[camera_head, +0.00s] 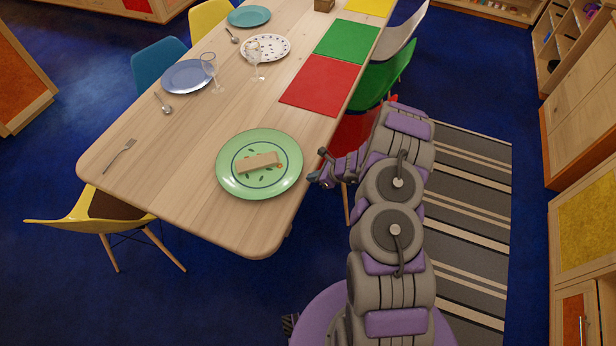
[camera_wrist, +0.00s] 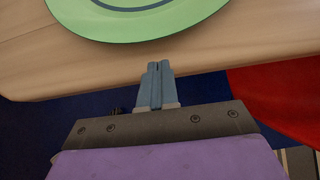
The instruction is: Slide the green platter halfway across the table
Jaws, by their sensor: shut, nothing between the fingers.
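The green platter (camera_head: 282,182) lies flat near the close right edge of the wooden table (camera_head: 213,223). A tan rectangular block and a small orange item sit on it. In the wrist view the rim of the platter (camera_wrist: 146,30) fills the top, with the wooden table (camera_wrist: 40,68) below it. My gripper (camera_head: 318,166) is just right of the platter, by the table edge. Its fingers (camera_wrist: 160,68) are shut and empty, pointing at the platter with a small gap to the rim.
A fork (camera_head: 119,155) lies left of the platter. A blue plate (camera_head: 188,77), a spotted plate (camera_head: 265,46) and two glasses stand farther back. A red mat (camera_head: 322,85) and a green mat (camera_head: 347,41) lie along the right side. The wood directly left of the platter is bare.

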